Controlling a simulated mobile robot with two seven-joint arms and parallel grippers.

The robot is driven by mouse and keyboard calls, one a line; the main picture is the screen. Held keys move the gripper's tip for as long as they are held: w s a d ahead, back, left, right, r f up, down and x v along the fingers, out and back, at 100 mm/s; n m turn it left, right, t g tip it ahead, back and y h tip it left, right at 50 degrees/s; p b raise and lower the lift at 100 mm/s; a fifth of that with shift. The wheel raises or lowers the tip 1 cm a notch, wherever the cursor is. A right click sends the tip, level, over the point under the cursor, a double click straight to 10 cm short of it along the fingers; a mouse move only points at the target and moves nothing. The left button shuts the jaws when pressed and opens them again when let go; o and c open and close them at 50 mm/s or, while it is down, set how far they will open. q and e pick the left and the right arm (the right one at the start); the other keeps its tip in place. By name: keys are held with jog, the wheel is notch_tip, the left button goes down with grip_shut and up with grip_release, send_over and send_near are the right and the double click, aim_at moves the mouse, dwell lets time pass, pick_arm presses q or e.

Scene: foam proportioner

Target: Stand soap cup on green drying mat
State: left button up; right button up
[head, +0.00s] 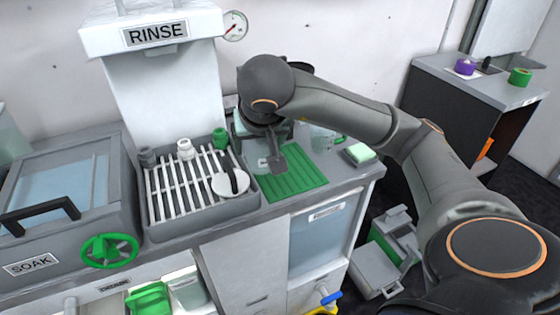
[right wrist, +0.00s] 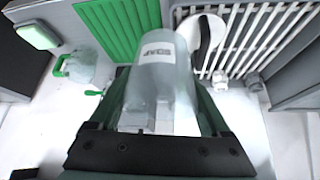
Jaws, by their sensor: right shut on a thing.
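The soap cup (right wrist: 165,72) is clear with a white SOAP label, and stands between the two fingers of my right gripper (right wrist: 163,95), which is shut on it. In the head view the cup (head: 258,161) is partly hidden behind my right gripper (head: 268,158), over the back left part of the green drying mat (head: 295,184). The mat also shows in the right wrist view (right wrist: 112,25), beyond the cup. I cannot tell whether the cup touches the mat. My left gripper is not in view.
The RINSE unit (head: 155,40) rises behind. The mat's front is clear.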

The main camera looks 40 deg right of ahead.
jog(key=w+d+f, duration=0.1)
jog(key=d+f, duration=0.1)
jog(key=w+d+f+b, duration=0.1)
jog(key=d+f, duration=0.2)
jog(key=w+d+f+b, duration=0.1)
jog(key=d+f, duration=0.1)
jog(key=d, duration=0.1)
jog(key=shift+w+f, duration=0.15)
jog(key=shift+w, duration=0.2)
jog(key=shift+d+f, duration=0.25)
notch_tip(320, 180, down, 2)
jog(key=shift+w+d+f+b, duration=0.1)
jog(key=shift+b, duration=0.25)
jog(key=shift+f, duration=0.55)
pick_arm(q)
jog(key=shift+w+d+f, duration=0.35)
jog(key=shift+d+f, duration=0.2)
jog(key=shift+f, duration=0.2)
